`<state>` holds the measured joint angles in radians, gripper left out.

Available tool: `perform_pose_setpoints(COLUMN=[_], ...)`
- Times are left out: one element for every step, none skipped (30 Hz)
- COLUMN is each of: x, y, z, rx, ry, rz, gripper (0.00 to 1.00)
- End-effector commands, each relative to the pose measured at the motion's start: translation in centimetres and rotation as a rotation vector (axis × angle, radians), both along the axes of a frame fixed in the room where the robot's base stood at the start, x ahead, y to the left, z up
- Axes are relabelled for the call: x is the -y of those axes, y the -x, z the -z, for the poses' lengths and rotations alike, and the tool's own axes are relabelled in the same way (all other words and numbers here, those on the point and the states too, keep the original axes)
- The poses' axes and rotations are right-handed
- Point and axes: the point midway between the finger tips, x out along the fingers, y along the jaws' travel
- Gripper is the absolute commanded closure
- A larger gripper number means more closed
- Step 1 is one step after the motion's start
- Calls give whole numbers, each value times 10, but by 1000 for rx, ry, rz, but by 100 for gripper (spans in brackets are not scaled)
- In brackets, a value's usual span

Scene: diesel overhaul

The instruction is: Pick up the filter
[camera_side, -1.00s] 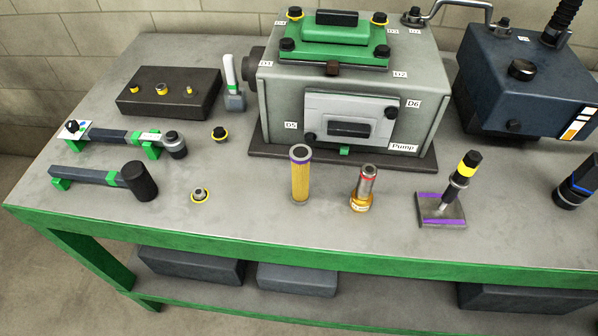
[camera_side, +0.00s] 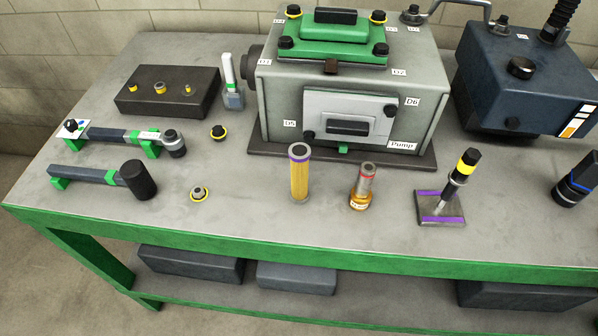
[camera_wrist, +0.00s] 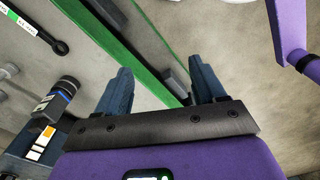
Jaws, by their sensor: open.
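The filter (camera_side: 300,177) is a yellow cylinder with a purple band and a grey open ring at its top. In the side view it stands upright on the bench in front of the pump housing. My gripper (camera_wrist: 160,80) shows only in the wrist view, with its two blue-grey fingers apart and nothing between them. It is above the bench's green front edge, near the dark blue unit. The filter is not visible in the wrist view, so my gripper is away from it.
An amber-based metal part (camera_side: 361,186) stands just right of the filter. The grey pump housing (camera_side: 420,100) is behind. A purple-striped stand (camera_side: 441,206) is farther right. The bench's green edge (camera_side: 300,256) runs along the front.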

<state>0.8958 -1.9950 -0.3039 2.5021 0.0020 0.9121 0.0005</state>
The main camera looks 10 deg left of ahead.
Motion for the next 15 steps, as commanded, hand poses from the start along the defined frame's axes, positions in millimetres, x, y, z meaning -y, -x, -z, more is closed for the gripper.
perform_pose_setpoints(x=[-3,-6,-12,-18,-26,-38,-49,-60,-77,-89,-101,-118,-130,-142,-158], y=[-2,-3,-6,-10,-14,-20,-25,-31,-39,-45,-50,-58,-63,-68,-75], z=[1,1,3,4,5,8,10,12,15,17,19,22,24,25,27], rx=[0,2,4,7,12,18,25,31,41,50,59,71,80,91,105], ry=[-5,-11,-24,-37,-54,-79,-101,-126,-160,-187,-213,-247,-272,-299,-333], rz=[0,1,0,1,1,1,2,4,9,12,16,22,27,31,38], gripper=[31,31,31,31,31,31,31,31,31,31,31,31,31,31,31])
